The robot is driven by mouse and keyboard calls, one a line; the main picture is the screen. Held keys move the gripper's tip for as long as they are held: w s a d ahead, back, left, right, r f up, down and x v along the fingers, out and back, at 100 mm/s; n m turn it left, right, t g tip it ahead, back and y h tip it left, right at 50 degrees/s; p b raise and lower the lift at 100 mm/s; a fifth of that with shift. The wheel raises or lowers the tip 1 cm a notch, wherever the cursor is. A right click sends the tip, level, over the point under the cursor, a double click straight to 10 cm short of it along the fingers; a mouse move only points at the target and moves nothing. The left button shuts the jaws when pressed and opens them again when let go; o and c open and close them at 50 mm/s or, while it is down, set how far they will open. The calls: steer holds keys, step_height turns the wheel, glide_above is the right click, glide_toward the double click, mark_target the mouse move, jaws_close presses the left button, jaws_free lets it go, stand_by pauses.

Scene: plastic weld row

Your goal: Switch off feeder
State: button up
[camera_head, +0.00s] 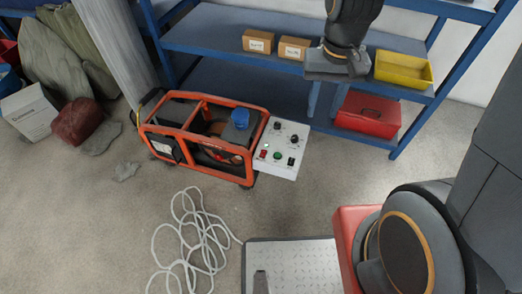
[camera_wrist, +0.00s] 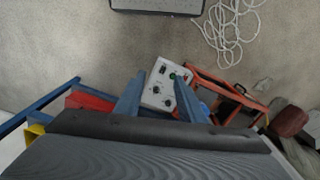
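The feeder (camera_head: 205,140) is an orange tube-framed machine with a blue cap, standing on the floor. A small green light shows near the red switch. My gripper (camera_head: 322,112) points down, to the right of and above the panel. In the wrist view its two blue fingers (camera_wrist: 160,78) are apart and empty, with the panel (camera_wrist: 157,92) seen between them. I see no contact with it.
A blue shelf unit (camera_head: 220,32) stands behind, with cardboard boxes (camera_head: 258,41), a yellow bin (camera_head: 404,69) and a red toolbox (camera_head: 368,114). A white hose (camera_head: 190,240) lies coiled on the floor near a metal plate (camera_head: 300,262). Floor before the panel is clear.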

steer(key=w+a+f+m+b, duration=0.1)
steer(key=w+a+f, duration=0.2)
steer(key=w+f, duration=0.3)
steer(key=w+a+f+b, duration=0.2)
steer(key=w+a+f, duration=0.2)
steer(key=f, duration=0.4)
steer(key=m+b, duration=0.2)
glide_toward(262, 156)
steer(key=shift+s+f, duration=0.1)
steer(key=shift+f, duration=3.4)
